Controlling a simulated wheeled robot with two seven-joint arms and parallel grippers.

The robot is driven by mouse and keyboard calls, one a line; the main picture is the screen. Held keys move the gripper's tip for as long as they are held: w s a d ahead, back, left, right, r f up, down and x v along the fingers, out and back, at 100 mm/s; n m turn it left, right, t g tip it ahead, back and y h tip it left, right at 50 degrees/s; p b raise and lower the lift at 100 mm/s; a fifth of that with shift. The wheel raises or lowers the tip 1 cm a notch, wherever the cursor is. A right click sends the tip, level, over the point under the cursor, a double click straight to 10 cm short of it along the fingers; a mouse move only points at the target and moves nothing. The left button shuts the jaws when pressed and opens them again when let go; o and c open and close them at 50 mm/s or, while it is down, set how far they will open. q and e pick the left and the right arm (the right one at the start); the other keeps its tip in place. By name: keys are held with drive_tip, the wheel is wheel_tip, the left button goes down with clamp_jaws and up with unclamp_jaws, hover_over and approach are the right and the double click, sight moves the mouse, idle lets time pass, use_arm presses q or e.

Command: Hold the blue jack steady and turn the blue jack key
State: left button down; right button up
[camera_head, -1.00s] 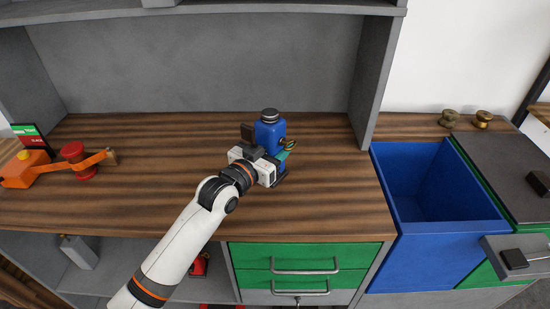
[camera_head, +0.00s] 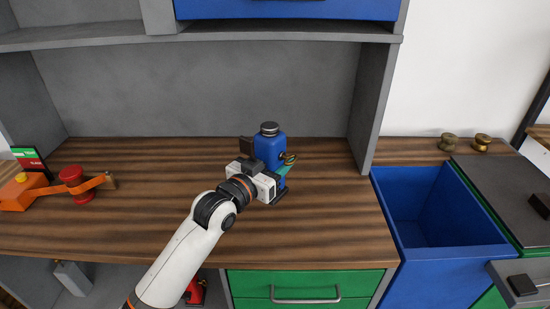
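The blue jack (camera_head: 268,148), a blue body with a dark and silver cap, stands upright on the wooden worktop. A brass-coloured key (camera_head: 289,158) sticks out at its right side, beside a small teal part. My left gripper (camera_head: 264,171) is at the jack, coming from the front left. One dark finger is at the jack's left and the other at its lower right, with the jack between them. I cannot tell whether the fingers press on it. The gripper body hides part of the jack's lower front. My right gripper is not in view.
An orange device with a red knob (camera_head: 71,176) and an orange lever stands at the left of the worktop (camera_head: 150,222). A blue open bin (camera_head: 455,262) is at the right. Two brass knobs (camera_head: 482,141) sit behind it. A grey shelf overhangs the worktop's back.

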use_arm(q)
drive_tip(key=shift+f+b, duration=1.8)
drive_tip(key=shift+f, duration=1.5)
drive_tip(key=shift+f, duration=0.6)
